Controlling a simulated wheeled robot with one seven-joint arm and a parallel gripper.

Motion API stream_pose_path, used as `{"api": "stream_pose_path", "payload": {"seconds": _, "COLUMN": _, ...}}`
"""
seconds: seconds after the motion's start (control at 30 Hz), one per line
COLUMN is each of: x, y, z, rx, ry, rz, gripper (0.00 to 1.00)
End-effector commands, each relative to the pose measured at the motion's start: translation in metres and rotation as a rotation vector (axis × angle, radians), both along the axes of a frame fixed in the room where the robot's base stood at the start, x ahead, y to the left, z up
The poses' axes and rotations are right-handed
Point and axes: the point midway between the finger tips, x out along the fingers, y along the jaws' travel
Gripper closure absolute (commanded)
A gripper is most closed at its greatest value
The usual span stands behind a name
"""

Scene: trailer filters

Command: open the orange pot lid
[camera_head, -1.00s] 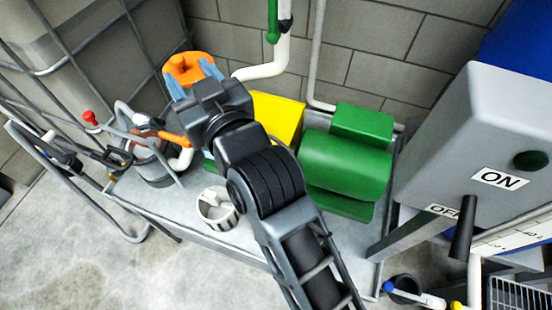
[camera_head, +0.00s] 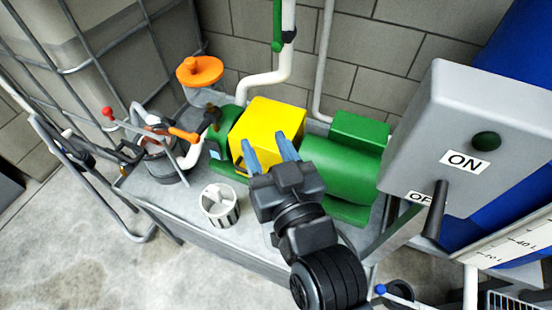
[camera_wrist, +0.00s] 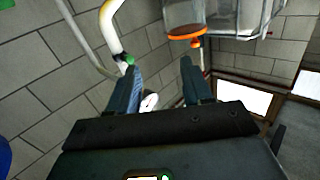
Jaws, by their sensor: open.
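The orange pot lid (camera_head: 200,72) is a round disc with a raised knob, at the upper left in the head view, over a grey pot (camera_head: 205,97) at the back of the bench. I cannot tell whether the lid is seated or loose. My gripper (camera_head: 266,144) is open and empty, its two blue fingers apart in front of the yellow box, well to the right of the lid. In the wrist view, my gripper (camera_wrist: 160,68) has nothing between its fingers. An orange rim (camera_wrist: 187,35) beside a translucent vessel shows beyond the right finger.
A yellow box (camera_head: 265,122) and a green motor (camera_head: 340,166) stand behind my gripper. A white cup-like filter (camera_head: 220,203) stands at the bench's front. A red-tipped lever (camera_head: 108,112) and an orange handle (camera_head: 183,135) lie left. A grey switch box (camera_head: 455,130) stands right.

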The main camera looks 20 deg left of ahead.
Motion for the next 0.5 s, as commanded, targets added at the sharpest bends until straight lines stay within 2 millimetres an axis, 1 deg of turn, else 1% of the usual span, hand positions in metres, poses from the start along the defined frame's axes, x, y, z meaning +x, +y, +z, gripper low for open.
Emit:
{"api": "stream_pose_path", "payload": {"seconds": 0.2, "x": -0.0018, "y": -0.007, "z": -0.0028, "rx": 0.002, "ry": 0.004, "rz": -0.012, "gripper": 0.5}}
{"api": "stream_pose_path", "payload": {"seconds": 0.5, "x": -0.0019, "y": -0.0072, "z": -0.0031, "rx": 0.001, "ry": 0.004, "rz": -0.013, "gripper": 0.5}}
